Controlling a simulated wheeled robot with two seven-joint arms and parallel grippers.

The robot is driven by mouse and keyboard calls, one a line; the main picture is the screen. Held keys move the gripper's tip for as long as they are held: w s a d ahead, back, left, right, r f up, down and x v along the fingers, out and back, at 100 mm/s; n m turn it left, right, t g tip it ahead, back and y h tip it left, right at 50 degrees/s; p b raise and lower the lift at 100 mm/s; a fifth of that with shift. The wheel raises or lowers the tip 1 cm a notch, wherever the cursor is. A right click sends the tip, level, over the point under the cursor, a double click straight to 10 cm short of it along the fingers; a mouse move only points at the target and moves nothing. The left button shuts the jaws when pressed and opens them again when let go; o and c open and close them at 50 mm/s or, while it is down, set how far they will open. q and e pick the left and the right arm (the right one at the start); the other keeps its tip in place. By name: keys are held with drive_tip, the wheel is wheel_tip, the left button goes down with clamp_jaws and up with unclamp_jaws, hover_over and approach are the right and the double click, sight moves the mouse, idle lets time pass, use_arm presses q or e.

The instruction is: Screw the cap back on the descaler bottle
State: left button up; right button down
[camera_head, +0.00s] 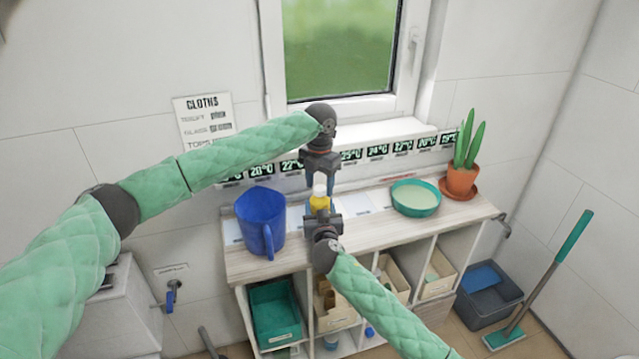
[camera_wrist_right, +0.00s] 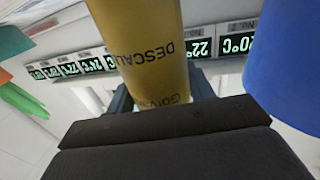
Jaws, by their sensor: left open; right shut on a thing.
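The yellow descaler bottle (camera_head: 319,204) stands upright above the cart top. My right gripper (camera_head: 322,218) is shut on it from the front. In the right wrist view the bottle (camera_wrist_right: 155,50) fills the middle, with part of its "DESCAL" lettering showing, between the fingers. A white cap (camera_head: 320,189) shows at the top of the bottle; I cannot tell whether it is seated on the neck. My left gripper (camera_head: 320,181) points down directly above, open, with its fingers either side of the cap area. Its fingertips are small and partly unclear.
A blue jug (camera_head: 262,222) stands close on the left; it also shows in the wrist view (camera_wrist_right: 290,60). A teal bowl (camera_head: 415,198) and potted plant (camera_head: 462,178) are on the right. The wall and window sill (camera_head: 375,130) are close behind my left gripper.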

use_arm(q)
drive_tip(key=shift+r, duration=0.1)
drive_tip(key=shift+r, duration=2.15)
drive_tip(key=shift+c, duration=0.4)
